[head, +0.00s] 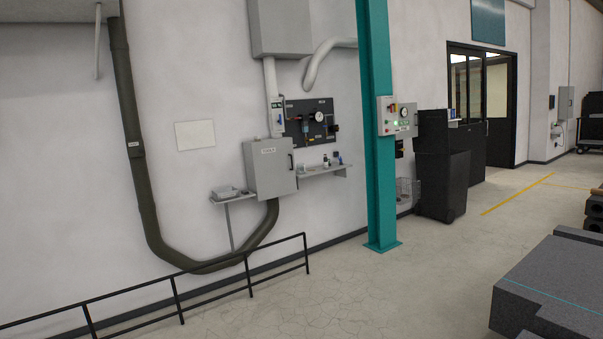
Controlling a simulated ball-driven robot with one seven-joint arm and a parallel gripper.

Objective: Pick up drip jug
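I cannot make out a drip jug for certain. Several small items (337,157) stand on the wall shelf (325,171), too small to tell apart. A pale grey, tray-like object (226,191) rests on a smaller shelf (233,199) left of the grey wall cabinet. A pale, see-through or wire-like container (405,190) is low behind the teal column, partly hidden. My gripper is not in view.
A black railing (210,287) runs along the front left. A teal column (377,130) stands mid-room. A dark wheeled cabinet (442,185) is right of it. Dark granite blocks (555,290) fill the lower right. The pale floor between column and granite (430,265) is clear.

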